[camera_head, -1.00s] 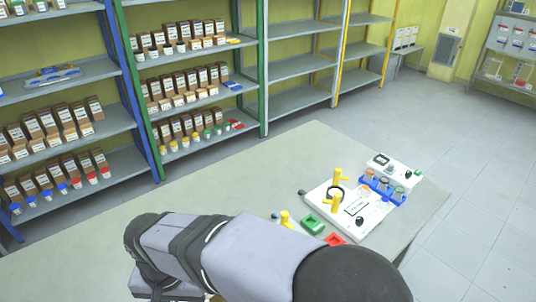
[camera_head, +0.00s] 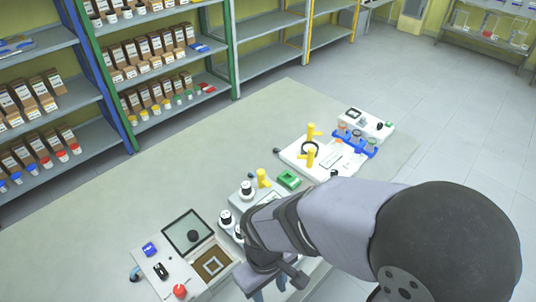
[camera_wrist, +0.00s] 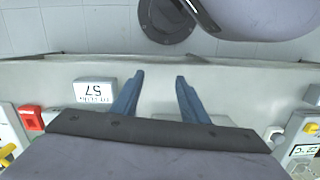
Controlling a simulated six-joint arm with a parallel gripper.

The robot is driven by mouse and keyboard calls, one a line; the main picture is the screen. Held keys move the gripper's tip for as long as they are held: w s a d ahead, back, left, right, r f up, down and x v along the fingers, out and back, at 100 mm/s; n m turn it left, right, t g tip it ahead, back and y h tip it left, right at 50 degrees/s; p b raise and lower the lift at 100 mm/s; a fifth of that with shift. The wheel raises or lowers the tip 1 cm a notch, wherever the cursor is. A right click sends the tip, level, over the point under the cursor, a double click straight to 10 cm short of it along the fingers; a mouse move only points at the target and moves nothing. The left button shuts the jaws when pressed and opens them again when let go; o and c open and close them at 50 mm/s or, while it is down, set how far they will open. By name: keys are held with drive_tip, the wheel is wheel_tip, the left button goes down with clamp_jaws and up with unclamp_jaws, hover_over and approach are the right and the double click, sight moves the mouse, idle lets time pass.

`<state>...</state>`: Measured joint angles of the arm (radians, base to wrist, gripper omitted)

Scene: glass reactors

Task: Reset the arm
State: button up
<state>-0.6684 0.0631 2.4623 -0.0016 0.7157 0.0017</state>
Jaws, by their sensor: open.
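My gripper (camera_wrist: 158,78) shows in the wrist view with its two blue fingers spread apart and nothing between them. It is over the grey table (camera_wrist: 240,88), near an edge with floor tiles beyond. In the head view my gripper (camera_head: 272,292) hangs at the bottom of the frame, partly cut off and below the dark wrist. My arm covers part of the equipment on the table's right side.
A box with an open lid (camera_head: 212,262), a green tray (camera_head: 289,179) and a white yellow-fitted device (camera_head: 325,158) stand on the table. Its left part (camera_head: 130,205) is clear.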

drive_tip(key=w+d+r+m, duration=0.1)
drive_tip(key=w+d+m, duration=0.1)
drive_tip(key=d, duration=0.5)
drive_tip(key=w+d+r+m+t, duration=0.1)
drive_tip(key=d+m, duration=0.4)
drive_tip(key=d, duration=0.2)
drive_tip(key=shift+w+d+r+m+y, duration=0.25)
drive_tip(key=shift+w+m+y, duration=0.05)
drive_tip(key=shift+w+y, duration=0.1)
